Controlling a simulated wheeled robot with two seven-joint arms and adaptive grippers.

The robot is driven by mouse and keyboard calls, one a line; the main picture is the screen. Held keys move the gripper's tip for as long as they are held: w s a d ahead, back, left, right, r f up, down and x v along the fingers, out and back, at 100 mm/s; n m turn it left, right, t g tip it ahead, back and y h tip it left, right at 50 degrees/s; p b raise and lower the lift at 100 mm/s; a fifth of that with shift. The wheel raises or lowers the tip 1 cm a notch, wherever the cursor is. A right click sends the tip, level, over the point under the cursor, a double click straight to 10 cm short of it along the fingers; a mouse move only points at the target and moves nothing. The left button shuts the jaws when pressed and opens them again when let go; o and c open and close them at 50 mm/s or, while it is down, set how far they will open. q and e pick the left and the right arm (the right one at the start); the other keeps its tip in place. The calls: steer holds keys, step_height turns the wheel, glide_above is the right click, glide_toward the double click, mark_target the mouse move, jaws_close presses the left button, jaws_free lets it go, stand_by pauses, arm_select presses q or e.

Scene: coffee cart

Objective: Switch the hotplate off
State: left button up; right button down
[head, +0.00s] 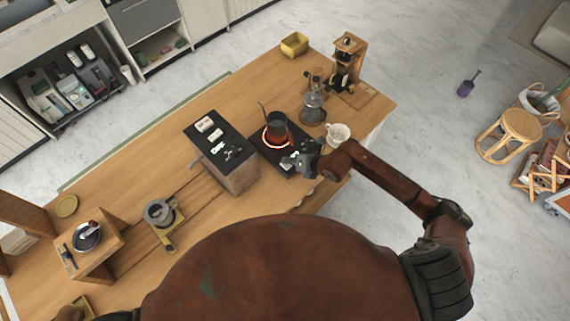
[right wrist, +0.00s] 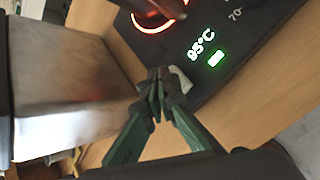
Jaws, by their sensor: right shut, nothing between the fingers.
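The black hotplate (head: 262,154) is on the wooden table, its heating ring glowing orange-red under a dark pot (head: 277,122). My right gripper (head: 299,160) is over the front edge of the hotplate. In the right wrist view its fingertips (right wrist: 160,80) are together and empty, beside a small pale grey piece (right wrist: 182,79) at the hotplate's edge. I cannot tell whether they touch it. My left gripper is not in view.
A box with a black lit top (head: 218,142) stands just left of the hotplate. A glass carafe (head: 313,106) and a white cup (head: 338,133) stand to its right. A grinder-like wooden stand (head: 347,62) is at the back right.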

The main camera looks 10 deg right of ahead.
mark_target(288, 165)
steer(key=shift+f+b, duration=0.35)
steer(key=shift+f, duration=0.2)
stand_by(0.7)
steer(key=shift+r+p, duration=0.8)
steer(key=shift+r, duration=0.25)
step_height(288, 165, up, 6)
steer(key=p, duration=0.4)
steer(key=shift+p, duration=0.3)
